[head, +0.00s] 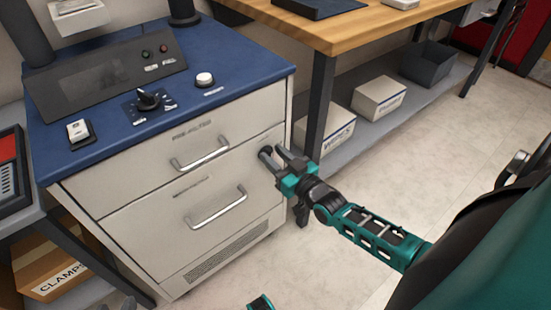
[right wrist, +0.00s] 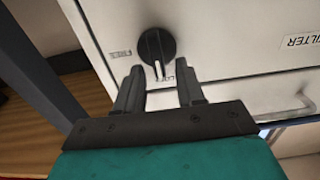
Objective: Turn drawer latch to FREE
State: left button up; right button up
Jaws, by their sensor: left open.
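The drawer latch is a round black knob (right wrist: 157,46) with a white pointer line, on the pale cabinet front in the right wrist view. Its pointer is toward the lower label, which is partly hidden and seems to read LOCK. The FREE label (right wrist: 120,53) is left of the knob. My right gripper (right wrist: 160,75) is open, its two fingertips apart just below the knob. I cannot tell if they touch it. In the head view my right gripper (head: 272,153) is at the upper drawer's right end and hides the latch. Only a teal piece of my left gripper (head: 260,303) shows at the bottom edge.
The cabinet has an upper drawer handle (head: 200,155) and a lower drawer handle (head: 217,208). Its blue top (head: 225,70) carries a control panel, a black dial and buttons. A wooden table (head: 380,25) with a shelf of boxes stands at right. The floor (head: 420,150) is clear.

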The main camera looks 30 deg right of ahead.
jog(key=shift+w, duration=0.1)
grip_shut()
dwell(0.3)
